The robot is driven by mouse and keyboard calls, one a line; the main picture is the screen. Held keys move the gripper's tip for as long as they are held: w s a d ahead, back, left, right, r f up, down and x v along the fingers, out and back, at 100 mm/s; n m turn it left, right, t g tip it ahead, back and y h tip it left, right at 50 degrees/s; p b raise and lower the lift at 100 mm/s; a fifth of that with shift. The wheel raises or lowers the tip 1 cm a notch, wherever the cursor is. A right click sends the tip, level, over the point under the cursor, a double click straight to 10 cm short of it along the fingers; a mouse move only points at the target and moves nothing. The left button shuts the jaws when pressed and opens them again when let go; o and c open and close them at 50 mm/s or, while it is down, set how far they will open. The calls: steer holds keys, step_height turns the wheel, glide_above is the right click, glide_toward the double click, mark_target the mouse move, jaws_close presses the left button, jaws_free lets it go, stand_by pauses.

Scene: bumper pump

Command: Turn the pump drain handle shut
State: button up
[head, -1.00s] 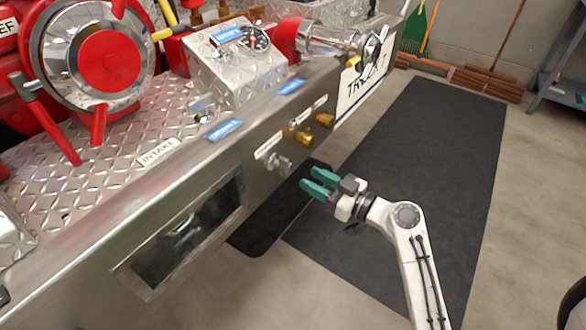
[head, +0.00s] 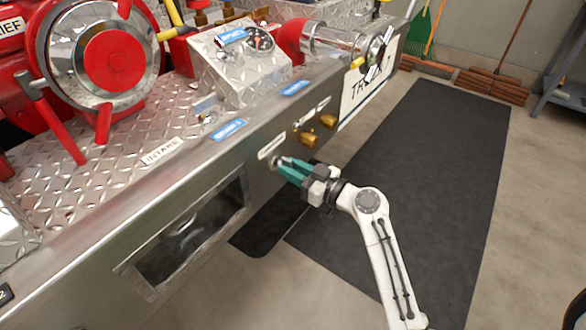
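The pump drain handle (head: 274,161) is a small silver knob on the bumper's metal front face, just below a white label (head: 271,148). My gripper (head: 279,166) reaches in from the right with its teal fingertips at the handle. The fingers cover most of the handle, and only a bit of it shows at their tips. The fingers look close together, but I cannot tell whether they are closed on the handle or only around it.
Two brass knobs (head: 317,129) sit just right of the handle. A rectangular opening (head: 190,235) is in the face to the lower left. A red intake cap (head: 113,60) and a gauge box (head: 240,65) stand above. Dark mats (head: 420,170) cover open floor to the right.

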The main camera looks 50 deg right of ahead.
jaws_close()
steer(key=shift+m, duration=0.3)
steer(key=shift+d+f+m+p, duration=0.1)
steer(key=shift+m+p, duration=1.05)
steer(key=shift+m, duration=1.7)
steer(key=shift+d+f+m+p, duration=0.15)
steer(key=shift+m+p, duration=1)
steer(key=shift+m, duration=1.75)
steer(key=shift+d+f+m+p, duration=0.1)
steer(key=shift+m+p, duration=1.05)
steer(key=shift+m, duration=1.7)
steer(key=shift+o, duration=1.4)
jaws_free()
